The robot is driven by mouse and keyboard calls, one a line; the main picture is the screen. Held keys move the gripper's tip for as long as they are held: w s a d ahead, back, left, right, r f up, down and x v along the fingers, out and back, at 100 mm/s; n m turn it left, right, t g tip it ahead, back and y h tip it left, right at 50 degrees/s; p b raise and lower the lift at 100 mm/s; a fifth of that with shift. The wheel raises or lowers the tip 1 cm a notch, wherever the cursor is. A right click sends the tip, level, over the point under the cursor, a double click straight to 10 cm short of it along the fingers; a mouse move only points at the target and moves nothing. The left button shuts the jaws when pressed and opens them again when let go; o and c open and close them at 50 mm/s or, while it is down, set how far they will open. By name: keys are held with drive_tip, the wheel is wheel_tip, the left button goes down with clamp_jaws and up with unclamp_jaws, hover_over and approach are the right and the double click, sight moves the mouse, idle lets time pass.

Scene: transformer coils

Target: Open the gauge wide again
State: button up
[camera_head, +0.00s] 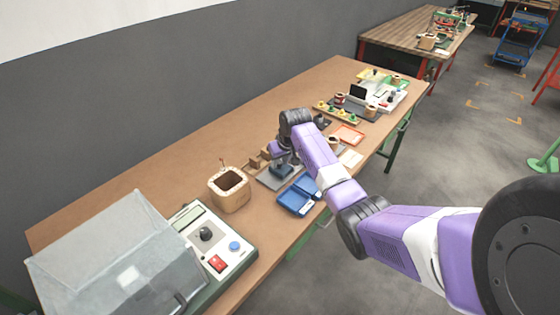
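My arm reaches over the long wooden bench, and its wrist bends down beyond the blue tray. My gripper (281,162) is low over a grey plate (268,181); its fingers are too small and too covered to tell open from shut. A dark blue piece (283,171) is on the plate right under the gripper; I cannot tell whether they touch. Small brown blocks (256,162) stand at the plate's back left. I cannot make out for certain which part is the gauge, or how wide it is; the wrist hides part of this area.
A blue two-part tray (296,203) lies in front of the plate. A wooden coil box (229,198) stands to the left. A tester with a red switch (217,264) and clear cover (115,260) fills the near left. Bare bench (165,170) lies behind.

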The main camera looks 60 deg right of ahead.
clamp_jaws()
idle(1.4)
